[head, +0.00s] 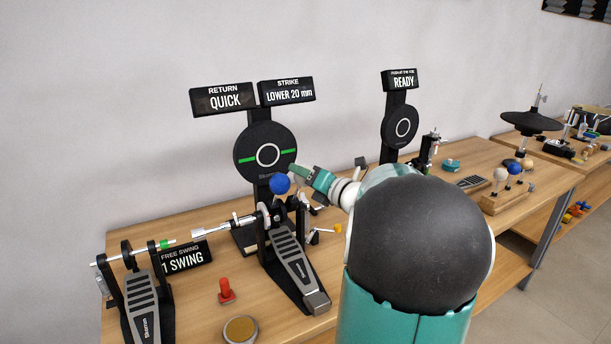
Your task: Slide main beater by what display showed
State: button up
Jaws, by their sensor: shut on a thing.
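The main beater has a round blue head (280,184) and stands above the main pedal (292,262), in front of a round black pad (256,150) with a white ring and green side marks. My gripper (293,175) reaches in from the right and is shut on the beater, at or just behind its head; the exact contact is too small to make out. The display above the pad has two signs: "RETURN QUICK" (224,98) and "STRIKE LOWER 20 mm" (288,91). My arm hides part of the bench to the right.
A second pedal (143,303) stands at the left, joined by a drive shaft, beside a "FREE SWING 1 SWING" sign (183,259). A red knob (226,290) and a round brass-topped pad (240,330) are in front. Spare beaters (501,175) stand at right.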

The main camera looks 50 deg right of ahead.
jog(key=shift+w+f, duration=0.1)
jog(key=shift+f, duration=0.05)
jog(key=shift+w+d+f, duration=0.15)
jog(key=shift+w+f, duration=0.3)
jog(key=shift+f, duration=0.25)
dwell(0.5)
jog(key=o, duration=1.1)
jog(key=shift+s, duration=0.15)
jog(key=s, duration=0.6)
jog(key=shift+s, duration=0.4)
